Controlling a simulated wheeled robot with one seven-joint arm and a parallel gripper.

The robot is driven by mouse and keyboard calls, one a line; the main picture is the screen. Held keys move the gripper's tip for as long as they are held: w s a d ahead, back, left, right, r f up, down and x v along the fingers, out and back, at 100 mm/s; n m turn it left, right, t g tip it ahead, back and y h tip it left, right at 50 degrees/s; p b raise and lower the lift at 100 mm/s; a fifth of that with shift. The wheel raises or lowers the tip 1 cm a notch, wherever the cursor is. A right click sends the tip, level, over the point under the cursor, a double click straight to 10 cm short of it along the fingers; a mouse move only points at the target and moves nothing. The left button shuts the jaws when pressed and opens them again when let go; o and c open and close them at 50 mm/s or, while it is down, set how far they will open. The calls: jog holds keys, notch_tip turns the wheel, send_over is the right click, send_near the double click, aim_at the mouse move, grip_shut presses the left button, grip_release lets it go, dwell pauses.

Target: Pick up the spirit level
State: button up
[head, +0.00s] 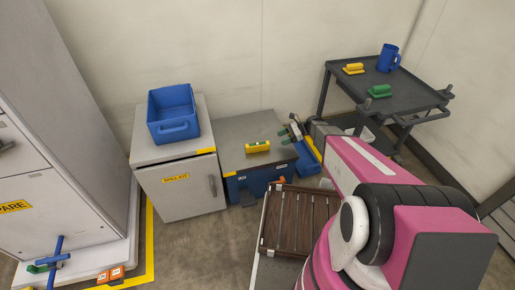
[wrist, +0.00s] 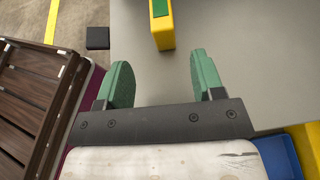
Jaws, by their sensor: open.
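The spirit level (head: 257,146) is a small yellow bar with a green vial. It lies on the grey top of a low cabinet (head: 232,129) in the head view. In the wrist view the level (wrist: 163,33) shows at the top edge, its far part cut off. My gripper (wrist: 161,72) has green fingers spread apart with nothing between them. The level is just beyond the fingertips, roughly in line with the gap. In the head view my gripper (head: 290,131) is at the right of the cabinet top, to the right of the level.
A blue bin (head: 173,113) stands on the spill kit cabinet (head: 180,187) at left. A dark cart (head: 410,97) at right holds a blue mug (head: 388,58), a yellow block and a green block. A brown slatted surface (head: 297,222) is in front. The cabinet top around the level is clear.

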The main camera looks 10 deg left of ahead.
aim_at(266, 144)
jog(key=x, duration=0.4)
jog(key=shift+s+a+f, duration=0.1)
jog(key=shift+a, duration=0.15)
jog(key=shift+x, duration=2.65)
jog(key=shift+a, duration=0.1)
jog(key=shift+c, duration=0.3)
jog(key=c, duration=1)
